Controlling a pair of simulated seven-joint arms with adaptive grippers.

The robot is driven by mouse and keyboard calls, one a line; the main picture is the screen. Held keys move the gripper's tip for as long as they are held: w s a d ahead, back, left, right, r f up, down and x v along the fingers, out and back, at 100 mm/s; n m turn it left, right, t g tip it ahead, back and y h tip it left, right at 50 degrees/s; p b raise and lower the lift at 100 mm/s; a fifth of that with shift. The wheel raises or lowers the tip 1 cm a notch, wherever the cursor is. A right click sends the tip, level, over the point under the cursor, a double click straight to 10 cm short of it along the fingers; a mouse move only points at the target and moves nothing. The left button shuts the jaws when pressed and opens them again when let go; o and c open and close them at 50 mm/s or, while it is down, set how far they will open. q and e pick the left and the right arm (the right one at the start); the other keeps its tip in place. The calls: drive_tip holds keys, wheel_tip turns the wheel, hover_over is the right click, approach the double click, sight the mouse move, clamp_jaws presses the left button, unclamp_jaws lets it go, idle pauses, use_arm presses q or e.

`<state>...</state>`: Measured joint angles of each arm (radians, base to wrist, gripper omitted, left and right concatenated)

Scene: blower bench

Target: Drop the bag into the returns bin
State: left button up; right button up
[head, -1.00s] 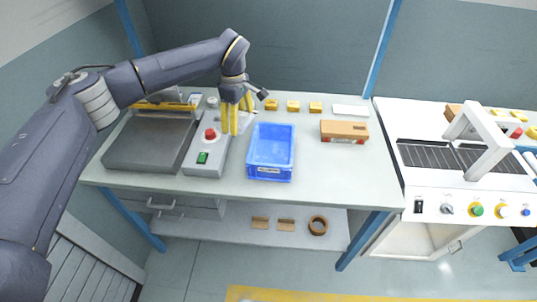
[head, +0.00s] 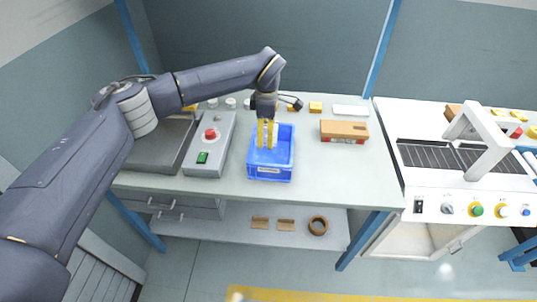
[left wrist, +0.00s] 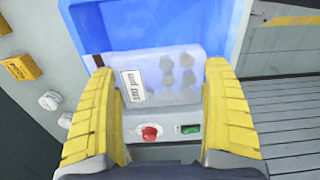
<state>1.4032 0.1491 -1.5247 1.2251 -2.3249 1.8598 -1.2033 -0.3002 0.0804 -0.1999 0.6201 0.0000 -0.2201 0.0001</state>
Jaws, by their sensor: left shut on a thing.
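My left gripper (head: 267,147) is over the blue bin (head: 271,174) on the bench, yellow fingers pointing down. In the left wrist view, its fingers are on either side of a translucent pale bag (left wrist: 178,82) with a white printed label and round grey shapes inside. The gripper is shut on this bag. The blue bin (left wrist: 150,20) shows behind the bag in that view. The bag's height above the bin floor is hard to judge. In the head view, the fingers mostly hide the bag. My right gripper is not in view.
A grey control box (head: 200,160) with a red button and green switch stands left of the bin. A brown box (head: 344,129) lies to the right. Small yellow blocks (head: 315,107) sit behind. A white conveyor machine (head: 480,150) stands further right.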

use_arm(q)
drive_tip(key=shift+f, duration=1.55)
drive_tip(key=o, duration=1.1)
wheel_tip(320, 180, up, 12)
